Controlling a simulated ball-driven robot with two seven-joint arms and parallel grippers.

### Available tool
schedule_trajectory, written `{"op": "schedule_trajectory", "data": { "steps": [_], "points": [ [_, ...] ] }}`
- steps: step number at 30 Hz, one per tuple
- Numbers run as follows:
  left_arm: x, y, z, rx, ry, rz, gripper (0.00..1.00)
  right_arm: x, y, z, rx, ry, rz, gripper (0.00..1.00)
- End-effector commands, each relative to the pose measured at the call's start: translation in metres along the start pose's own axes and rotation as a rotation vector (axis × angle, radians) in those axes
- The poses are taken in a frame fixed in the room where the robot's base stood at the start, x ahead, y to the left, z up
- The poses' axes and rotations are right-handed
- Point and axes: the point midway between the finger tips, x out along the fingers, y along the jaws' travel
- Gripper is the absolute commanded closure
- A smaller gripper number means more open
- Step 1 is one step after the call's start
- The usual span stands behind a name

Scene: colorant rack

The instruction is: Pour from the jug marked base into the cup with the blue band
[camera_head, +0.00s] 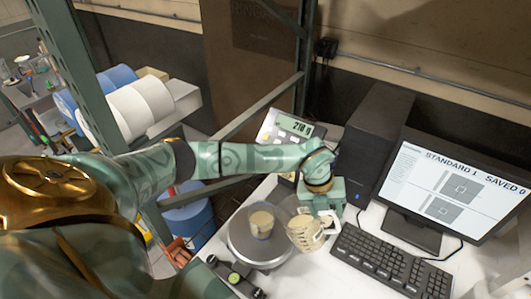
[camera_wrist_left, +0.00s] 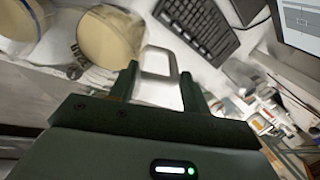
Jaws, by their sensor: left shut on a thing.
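My left gripper (camera_head: 318,212) is shut on the handle of a clear jug (camera_head: 304,236) that holds cream-coloured liquid. In the left wrist view the fingers (camera_wrist_left: 158,88) close on the pale loop handle (camera_wrist_left: 160,60), and the jug's liquid (camera_wrist_left: 110,38) shows beyond it. Dark lettering on the jug's side is too small to read surely. A small clear cup (camera_head: 262,224) with similar cream contents stands on the round scale pan (camera_head: 243,248), just left of the jug. I cannot tell how far the jug is tilted.
The scale display (camera_head: 296,127) reads about 210 g behind my left forearm. A keyboard (camera_head: 390,262), a monitor (camera_head: 455,185) and a black computer case (camera_head: 375,135) stand to the right.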

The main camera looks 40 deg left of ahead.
Motion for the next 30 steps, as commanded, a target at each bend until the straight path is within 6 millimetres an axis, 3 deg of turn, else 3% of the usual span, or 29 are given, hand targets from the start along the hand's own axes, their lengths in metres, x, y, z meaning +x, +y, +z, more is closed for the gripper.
{"op": "schedule_trajectory", "data": {
  "steps": [18,26,30],
  "points": [
    [-0.066,0.031,0.001,0.000,0.001,-0.307,1.00,0.010,0.000,0.001,0.000,0.000,0.000,1.00],
    [-0.067,0.047,0.002,-0.002,0.004,-0.437,1.00,0.047,-0.002,0.006,0.000,-0.001,0.000,1.00],
    [-0.076,0.045,0.001,0.001,0.004,-0.464,1.00,0.046,-0.002,0.006,0.000,-0.001,0.000,1.00]
  ]
}}
